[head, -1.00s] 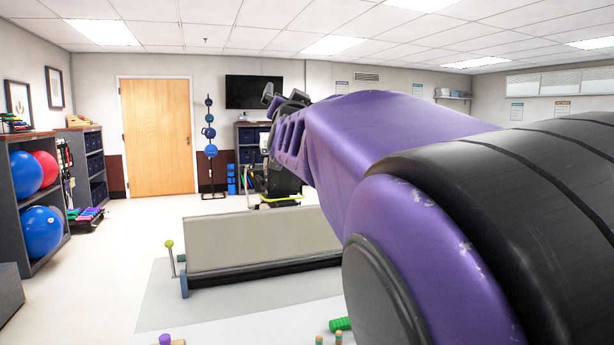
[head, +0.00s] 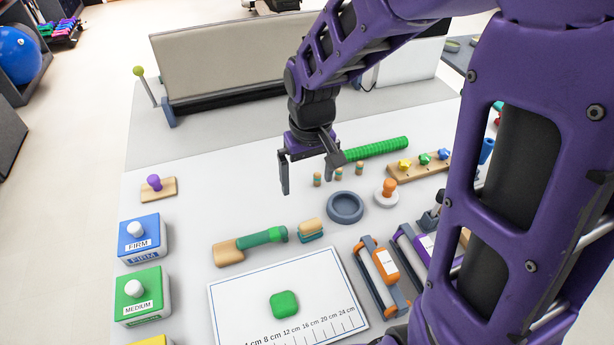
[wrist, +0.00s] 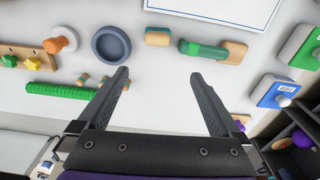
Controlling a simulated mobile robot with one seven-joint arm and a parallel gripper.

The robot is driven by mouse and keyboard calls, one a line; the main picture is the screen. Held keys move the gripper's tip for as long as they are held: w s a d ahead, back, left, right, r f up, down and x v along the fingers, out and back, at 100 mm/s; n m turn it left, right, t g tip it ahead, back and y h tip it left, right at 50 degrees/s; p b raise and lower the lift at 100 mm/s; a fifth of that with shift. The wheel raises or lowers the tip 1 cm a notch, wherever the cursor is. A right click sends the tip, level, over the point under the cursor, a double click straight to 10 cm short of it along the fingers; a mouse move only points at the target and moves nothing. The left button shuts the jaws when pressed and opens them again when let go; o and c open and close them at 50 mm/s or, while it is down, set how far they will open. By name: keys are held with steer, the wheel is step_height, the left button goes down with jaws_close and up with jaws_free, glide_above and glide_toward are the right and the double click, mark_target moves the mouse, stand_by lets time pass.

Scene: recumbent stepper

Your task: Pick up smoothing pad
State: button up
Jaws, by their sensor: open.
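No label marks the smoothing pad. A small block with a wooden top and teal underside (head: 311,230) may be it; it lies on the white table between the green-and-wood tool and the grey dish. It also shows in the wrist view (wrist: 157,37). A white disc with an orange-brown knob (head: 386,193) is another possible match, right of the dish; it is at the left in the wrist view (wrist: 61,40). My gripper (head: 306,185) is open and empty above the table, behind the block in the head view. Its spread fingers also show in the wrist view (wrist: 165,80).
Around stand a grey dish (head: 345,207), a green-and-wood tool (head: 250,244), a green ribbed rod (head: 376,148), small pegs (head: 338,174) and roller frames (head: 381,277). A ruled mat (head: 240,310) bears a green piece (head: 284,304).

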steer(key=s, duration=0.1)
steer(key=b, duration=0.2)
glide_toward(311, 225)
steer(key=shift+g, duration=0.4)
step_height(311, 225, down, 6)
steer(key=shift+s+a+r, duration=0.1)
steer(key=shift+s+a, duration=0.05)
steer(key=shift+w+f+b, duration=0.15)
steer(key=shift+f+b, duration=0.1)
steer(key=shift+f, duration=0.75)
steer(key=shift+w+f+b, duration=0.2)
steer(key=shift+f, duration=0.8)
steer(key=shift+w+f+b, duration=0.15)
steer(key=shift+f+b, duration=0.1)
steer(key=shift+f, duration=0.8)
